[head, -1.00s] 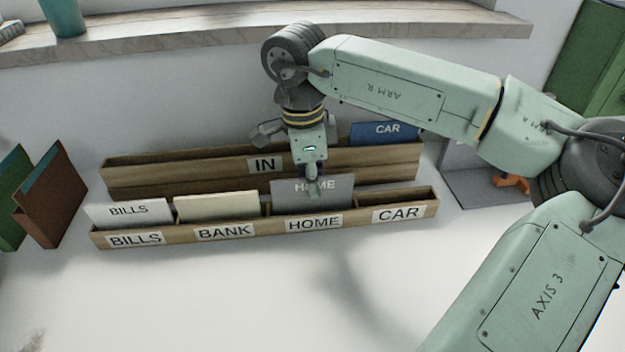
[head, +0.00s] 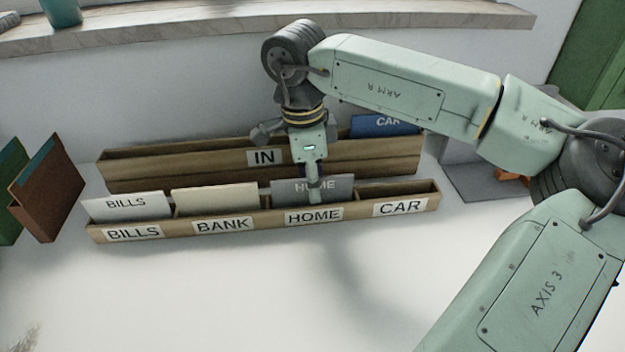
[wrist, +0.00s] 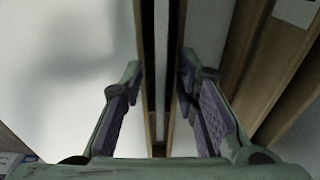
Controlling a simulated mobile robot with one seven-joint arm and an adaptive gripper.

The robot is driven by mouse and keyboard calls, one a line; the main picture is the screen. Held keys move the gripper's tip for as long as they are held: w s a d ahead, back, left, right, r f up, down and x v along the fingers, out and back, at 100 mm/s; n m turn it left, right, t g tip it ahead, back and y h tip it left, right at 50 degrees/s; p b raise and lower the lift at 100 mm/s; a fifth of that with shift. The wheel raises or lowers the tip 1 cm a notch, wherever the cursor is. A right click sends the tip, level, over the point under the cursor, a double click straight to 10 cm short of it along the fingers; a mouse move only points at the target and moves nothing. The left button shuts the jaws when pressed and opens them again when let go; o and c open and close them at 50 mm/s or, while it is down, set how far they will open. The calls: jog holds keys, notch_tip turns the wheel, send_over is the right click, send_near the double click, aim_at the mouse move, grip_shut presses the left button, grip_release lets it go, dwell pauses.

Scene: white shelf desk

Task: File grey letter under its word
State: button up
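The grey letter (head: 338,188), marked HOME, stands in the HOME compartment of the front rack (head: 270,225), above the HOME label (head: 313,216). Its lower part is hidden behind the rack's front wall. My gripper (head: 313,190) points down over the letter, with one finger in front of it, covering part of its word. In the wrist view my gripper (wrist: 160,85) has its fingers spread apart, one on each side of the slot. The letter (wrist: 161,60) appears there as a thin grey strip between them, with gaps on both sides.
A white BILLS letter (head: 126,204) and a cream letter (head: 215,198) stand in the BILLS and BANK compartments. The CAR compartment looks empty. A blue CAR letter (head: 385,126) stands in the IN rack (head: 200,165) behind. Brown (head: 47,200) and green folders stand left. The desk in front is clear.

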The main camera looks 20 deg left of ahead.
notch_tip(320, 180, up, 12)
jog(key=a, duration=0.1)
jog(key=shift+s, duration=0.3)
dwell(0.3)
dwell(0.4)
